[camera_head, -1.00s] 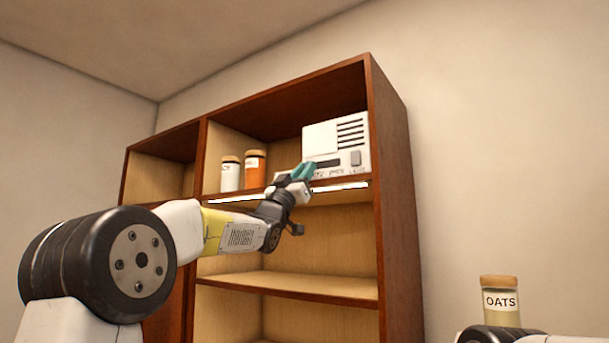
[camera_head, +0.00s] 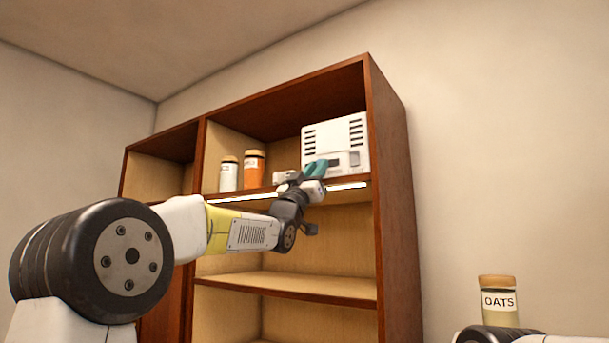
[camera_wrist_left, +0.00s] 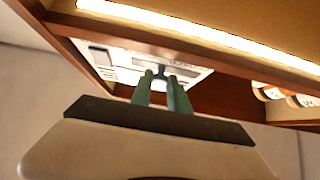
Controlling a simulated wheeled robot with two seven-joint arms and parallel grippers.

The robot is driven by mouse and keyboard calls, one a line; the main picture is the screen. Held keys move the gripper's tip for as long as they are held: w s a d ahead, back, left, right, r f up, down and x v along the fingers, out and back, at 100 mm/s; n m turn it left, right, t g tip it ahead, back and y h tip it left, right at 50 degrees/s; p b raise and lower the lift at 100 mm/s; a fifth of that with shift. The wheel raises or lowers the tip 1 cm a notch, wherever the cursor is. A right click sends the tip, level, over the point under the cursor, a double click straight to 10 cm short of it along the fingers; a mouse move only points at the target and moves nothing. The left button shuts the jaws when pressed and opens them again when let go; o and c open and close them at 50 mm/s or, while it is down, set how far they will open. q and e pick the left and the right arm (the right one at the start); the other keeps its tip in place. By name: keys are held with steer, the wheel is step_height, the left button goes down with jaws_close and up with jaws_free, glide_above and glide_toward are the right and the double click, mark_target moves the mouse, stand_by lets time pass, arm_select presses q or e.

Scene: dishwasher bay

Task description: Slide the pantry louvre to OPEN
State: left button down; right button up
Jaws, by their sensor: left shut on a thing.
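The pantry louvre is a white box (camera_head: 334,137) at the right of the top shelf, with dark slots at its upper left and right. It also shows, tilted, in the left wrist view (camera_wrist_left: 125,61). My left gripper (camera_head: 318,168) is at the lower front of the box, near the middle. In the left wrist view its teal fingers (camera_wrist_left: 161,82) are shut on a small dark slider knob (camera_wrist_left: 161,71) at the box front. The fingers hide most of the knob, and the labels are too small to read. My right gripper is not in view.
A white jar (camera_head: 229,174) and an orange jar (camera_head: 254,168) stand left of the box on the shelf. A bright light strip (camera_wrist_left: 205,35) runs under the shelf edge. An oats jar (camera_head: 499,300) stands at lower right. The lower shelf (camera_head: 315,285) is clear.

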mark_target(334, 156)
arm_select(q)
steer(key=shift+s+d, duration=0.45)
steer(key=shift+d, duration=0.25)
steer(key=shift+s+d, duration=0.45)
steer(key=shift+d, duration=0.25)
steer(key=c, duration=1.3)
jaws_free()
steer(key=shift+s, duration=0.1)
steer(key=shift+a+f, duration=0.15)
steer(key=v, duration=0.7)
steer(key=shift+s+f, duration=0.2)
